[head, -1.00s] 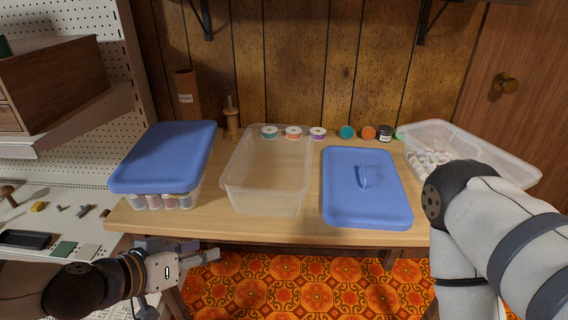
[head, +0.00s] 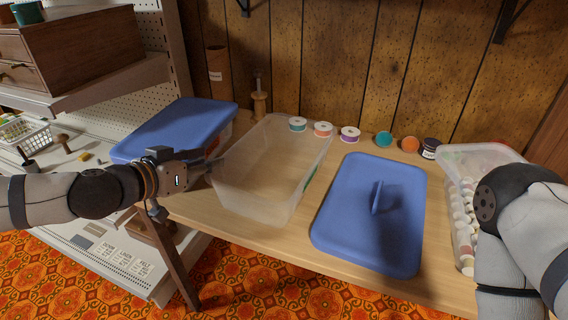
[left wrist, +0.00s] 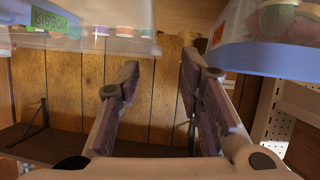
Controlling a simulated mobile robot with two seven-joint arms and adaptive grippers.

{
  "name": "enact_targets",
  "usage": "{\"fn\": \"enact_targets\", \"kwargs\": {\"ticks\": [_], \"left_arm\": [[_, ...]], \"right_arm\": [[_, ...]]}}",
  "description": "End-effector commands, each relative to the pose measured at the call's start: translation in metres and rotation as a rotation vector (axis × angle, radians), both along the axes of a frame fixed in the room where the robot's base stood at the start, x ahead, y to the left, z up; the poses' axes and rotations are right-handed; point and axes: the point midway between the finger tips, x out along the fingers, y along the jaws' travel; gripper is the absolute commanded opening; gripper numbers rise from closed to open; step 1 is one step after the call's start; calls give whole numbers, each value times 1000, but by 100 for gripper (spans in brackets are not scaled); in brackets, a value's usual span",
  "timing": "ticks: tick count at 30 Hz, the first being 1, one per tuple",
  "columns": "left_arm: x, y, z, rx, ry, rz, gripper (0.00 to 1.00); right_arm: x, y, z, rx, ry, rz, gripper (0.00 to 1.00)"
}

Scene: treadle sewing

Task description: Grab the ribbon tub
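A clear, open, empty-looking tub (head: 258,192) stands mid-table in the head view, with a bit of green label on its right side. In the left wrist view, which looks upside down, a clear tub (left wrist: 115,42) at upper left bears a green label reading RIBBON. My left gripper (head: 212,166) is at the near left side of the middle tub, between it and the blue-lidded tub (head: 180,130). Its fingers are spread with nothing between them in the left wrist view (left wrist: 160,68). Whether a fingertip touches the tub I cannot tell. My right gripper is out of view.
A blue lid (head: 365,225) with a handle lies right of the middle tub. A clear tub (head: 480,155) of many spools stands farther right, partly behind my right arm. Several ribbon spools (head: 323,129) line the back. A shelf unit (head: 100,92) stands at left.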

Motion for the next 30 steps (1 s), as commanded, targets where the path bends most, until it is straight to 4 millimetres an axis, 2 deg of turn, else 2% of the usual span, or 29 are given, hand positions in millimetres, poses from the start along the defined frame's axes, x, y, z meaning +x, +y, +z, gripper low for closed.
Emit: {"fn": "enact_targets", "kwargs": {"ticks": [1, 3, 8, 13, 15, 18, 24, 25, 29, 30], "left_arm": [[9, -6, -17, 0, 16, -2, 34], [22, -12, -23, -1, 16, -3, 34], [41, -20, -26, 0, 11, -3, 34], [71, -33, -25, -2, 7, -2, 34], [81, -37, -32, -1, 11, -1, 34], [89, -41, -34, -2, 10, -2, 34], [90, -41, -32, -1, 7, -1, 34], [90, -41, -32, -1, 7, -1, 29], [90, -41, -32, -1, 7, -1, 0], [90, -41, -32, -1, 7, -1, 0]], "right_arm": [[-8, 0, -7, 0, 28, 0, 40], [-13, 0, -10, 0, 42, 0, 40], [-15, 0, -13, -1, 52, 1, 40], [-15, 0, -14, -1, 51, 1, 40], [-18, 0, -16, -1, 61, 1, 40], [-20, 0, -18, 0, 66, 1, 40], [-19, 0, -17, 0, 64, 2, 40], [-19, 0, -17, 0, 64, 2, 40], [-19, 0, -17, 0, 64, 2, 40], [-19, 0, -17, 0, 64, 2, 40]]}}
